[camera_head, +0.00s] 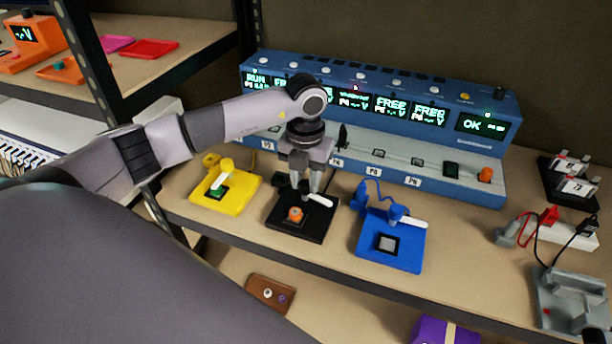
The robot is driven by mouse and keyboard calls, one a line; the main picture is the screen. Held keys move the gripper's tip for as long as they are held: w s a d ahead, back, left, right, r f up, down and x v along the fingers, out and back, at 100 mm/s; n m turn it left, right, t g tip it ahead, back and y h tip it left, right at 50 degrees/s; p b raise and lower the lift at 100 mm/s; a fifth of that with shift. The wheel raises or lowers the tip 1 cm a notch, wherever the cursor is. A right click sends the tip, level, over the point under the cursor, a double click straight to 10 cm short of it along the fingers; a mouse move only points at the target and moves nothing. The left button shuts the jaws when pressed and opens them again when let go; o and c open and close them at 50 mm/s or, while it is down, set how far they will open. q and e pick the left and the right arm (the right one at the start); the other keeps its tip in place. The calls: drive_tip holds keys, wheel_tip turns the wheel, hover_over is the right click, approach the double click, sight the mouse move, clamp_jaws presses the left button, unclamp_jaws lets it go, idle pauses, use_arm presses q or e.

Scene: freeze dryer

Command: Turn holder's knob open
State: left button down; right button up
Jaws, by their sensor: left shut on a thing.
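The black holder (318,232) lies on the bench between the yellow and the blue holder. It has a round orange piece (295,215) in its middle and a white lever (320,200) that points to the right at its back. My left gripper (305,190) points down over the back of this holder. Its fingers are shut on the holder's knob at the lever's base; the knob itself is mostly hidden by the fingers. My right gripper does not show.
A yellow holder (240,200) stands left and a blue holder (408,255) right, each close by. A long blue console (400,85) with lit displays stands behind. Clips and grey devices sit at the right. Shelf uprights stand at the left.

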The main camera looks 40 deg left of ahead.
sight(305, 182)
use_arm(q)
drive_tip(key=shift+r+n, duration=0.15)
drive_tip(key=shift+n, duration=1.05)
drive_tip(key=shift+p, duration=0.3)
drive_tip(key=shift+n, duration=0.3)
drive_tip(key=c, duration=0.8)
unclamp_jaws()
wheel_tip(305, 182, up, 7)
drive_tip(key=shift+r, duration=0.1)
